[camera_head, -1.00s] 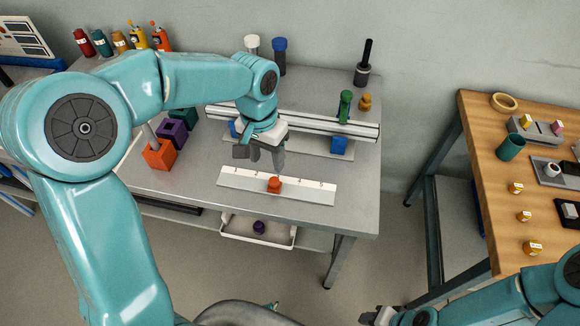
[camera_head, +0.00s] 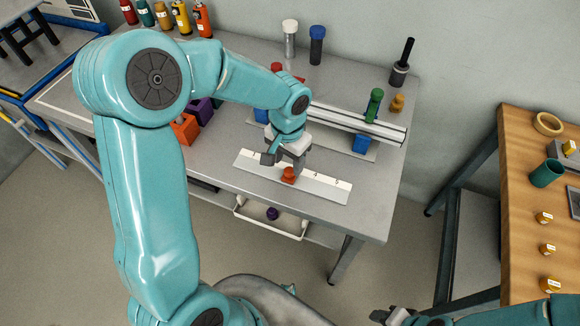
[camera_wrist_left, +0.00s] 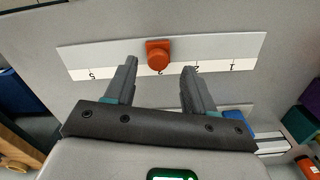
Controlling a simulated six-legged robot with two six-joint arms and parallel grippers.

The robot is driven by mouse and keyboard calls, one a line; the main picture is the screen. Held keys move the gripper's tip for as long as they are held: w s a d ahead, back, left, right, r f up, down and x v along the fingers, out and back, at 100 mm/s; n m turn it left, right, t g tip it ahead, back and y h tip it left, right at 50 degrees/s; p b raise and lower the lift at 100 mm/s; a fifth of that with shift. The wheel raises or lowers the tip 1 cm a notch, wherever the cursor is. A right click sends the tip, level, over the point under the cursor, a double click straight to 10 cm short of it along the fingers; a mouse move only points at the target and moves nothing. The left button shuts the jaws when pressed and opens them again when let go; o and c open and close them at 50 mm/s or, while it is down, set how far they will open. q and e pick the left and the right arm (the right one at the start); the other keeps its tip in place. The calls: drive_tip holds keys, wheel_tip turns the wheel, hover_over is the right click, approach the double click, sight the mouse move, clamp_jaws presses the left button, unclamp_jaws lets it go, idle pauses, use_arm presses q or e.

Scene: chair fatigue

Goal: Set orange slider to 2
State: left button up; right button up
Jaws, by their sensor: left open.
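The orange slider (camera_head: 289,175) sits near the middle of a white numbered strip (camera_head: 325,188) on the grey table. In the left wrist view the orange slider (camera_wrist_left: 158,54) stands around the 3 mark, whose number it partly hides; the 2 and 1 are to its right and the 5 to its left. My left gripper (camera_head: 284,162) is open and empty, just behind the slider in the head view. In the wrist view its fingertips (camera_wrist_left: 159,68) are spread to either side, with the slider between and slightly beyond them. My right gripper (camera_head: 386,315) shows only partly at the bottom edge.
A rail with a green handle (camera_head: 374,104) and a blue block (camera_head: 361,144) runs behind the strip. Orange (camera_head: 184,129) and purple blocks stand left. A white tray (camera_head: 270,222) hangs below the front edge. A wooden table (camera_head: 520,200) is at right.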

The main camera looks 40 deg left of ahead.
sight(290, 170)
use_arm(q)
drive_tip(key=shift+w+f, duration=0.1)
drive_tip(key=shift+f, duration=1.8)
drive_tip(key=shift+d+r, duration=0.1)
clamp_jaws()
drive_tip(key=a, duration=0.3)
drive_tip(key=s+a, duration=0.1)
drive_tip(key=a, duration=0.2)
drive_tip(key=shift+s+b, duration=0.2)
drive_tip(key=shift+b, duration=0.15)
drive_tip(key=shift+d, duration=0.1)
unclamp_jaws()
